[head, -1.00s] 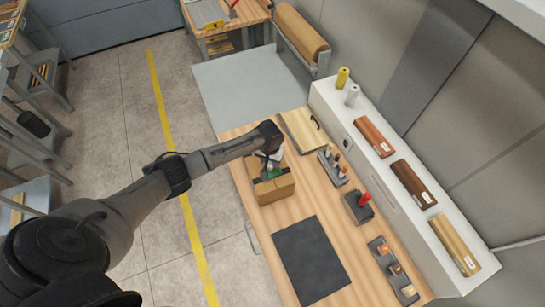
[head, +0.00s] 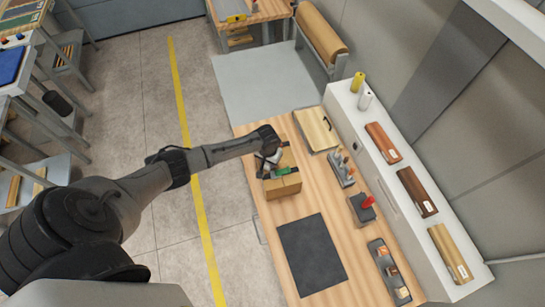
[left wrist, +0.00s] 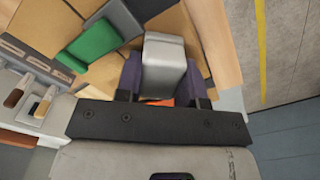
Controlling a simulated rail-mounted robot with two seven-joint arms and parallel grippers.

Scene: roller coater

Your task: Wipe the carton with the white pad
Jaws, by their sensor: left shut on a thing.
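The brown cardboard carton (head: 285,189) stands on the wooden bench in the head view; its top (left wrist: 191,38) also shows in the left wrist view. My left gripper (head: 267,171) is over the carton's left part. In the left wrist view, the fingers of my left gripper (left wrist: 164,80) are shut on a pale grey-white block (left wrist: 165,55), which appears to be the white pad. Whether its underside touches the carton is hidden. A green block (left wrist: 93,40) with a grey part lies on the carton beside the held pad. My right gripper is not in view.
A dark mat (head: 311,254) lies on the bench in front of the carton. A wooden board (head: 316,130) lies behind it. Holders with small tools (head: 342,169) stand to the right, below a white shelf (head: 408,215) with wood-coloured blocks.

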